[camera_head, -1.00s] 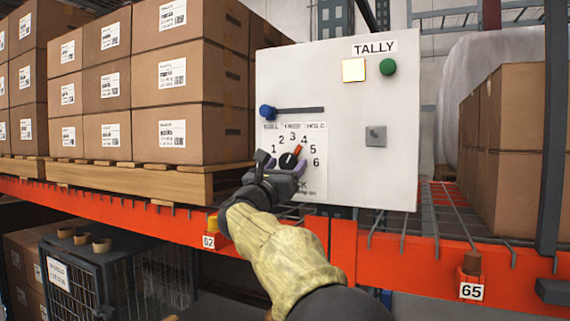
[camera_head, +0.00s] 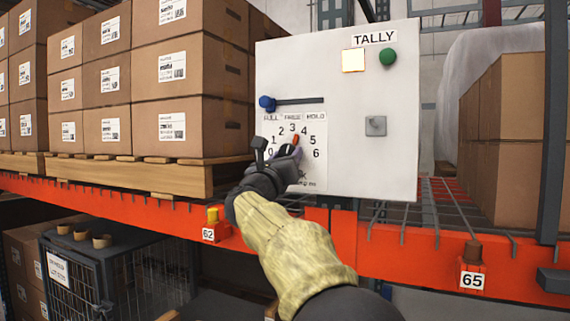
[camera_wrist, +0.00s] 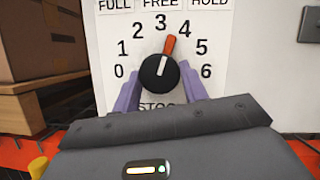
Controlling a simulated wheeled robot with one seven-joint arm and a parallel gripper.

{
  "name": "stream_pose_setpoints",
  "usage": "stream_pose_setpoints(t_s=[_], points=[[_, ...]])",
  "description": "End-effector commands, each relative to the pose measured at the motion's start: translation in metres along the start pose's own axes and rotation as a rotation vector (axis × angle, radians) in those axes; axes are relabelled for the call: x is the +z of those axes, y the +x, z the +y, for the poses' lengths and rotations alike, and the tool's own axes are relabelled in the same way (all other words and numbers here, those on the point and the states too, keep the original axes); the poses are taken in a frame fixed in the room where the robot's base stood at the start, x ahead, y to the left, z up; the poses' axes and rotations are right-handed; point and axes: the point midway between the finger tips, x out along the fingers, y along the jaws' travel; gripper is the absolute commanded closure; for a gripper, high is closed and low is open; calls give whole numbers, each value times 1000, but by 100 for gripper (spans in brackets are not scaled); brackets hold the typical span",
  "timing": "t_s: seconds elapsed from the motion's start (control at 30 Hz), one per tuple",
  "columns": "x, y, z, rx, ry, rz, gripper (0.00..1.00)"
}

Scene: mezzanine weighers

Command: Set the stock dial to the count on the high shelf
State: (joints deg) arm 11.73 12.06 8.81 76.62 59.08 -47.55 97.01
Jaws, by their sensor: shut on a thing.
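The stock dial (camera_wrist: 150,80) is a round black knob with a white line and an orange-red pointer (camera_wrist: 169,45), on a white plate numbered 0 to 6. In the wrist view the pointer stands between 3 and 4. In the head view the orange-red pointer (camera_head: 295,141) shows above my gripper, which hides most of the knob. My gripper (camera_wrist: 160,88) has its purple fingers on both sides of the knob, shut on it. The dial plate (camera_head: 317,172) is on a light grey panel (camera_head: 370,170). I cannot tell which boxes make up the high shelf's count.
The panel carries a TALLY label (camera_head: 374,38), a pale lit square (camera_head: 353,60), a green button (camera_head: 387,57), a grey switch (camera_head: 376,126) and a blue-knobbed slider (camera_head: 267,103) at its left end. Stacked cartons (camera_head: 200,75) stand left on a pallet (camera_head: 170,178); an orange beam (camera_head: 390,245) runs below.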

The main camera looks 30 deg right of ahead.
Motion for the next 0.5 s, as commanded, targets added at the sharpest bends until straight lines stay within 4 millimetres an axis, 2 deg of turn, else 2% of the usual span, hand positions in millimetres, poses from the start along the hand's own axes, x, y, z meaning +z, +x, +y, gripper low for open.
stream_pose_setpoints(t_s=[0.5], points=[[0,0,-3,114,-274,1,80]])
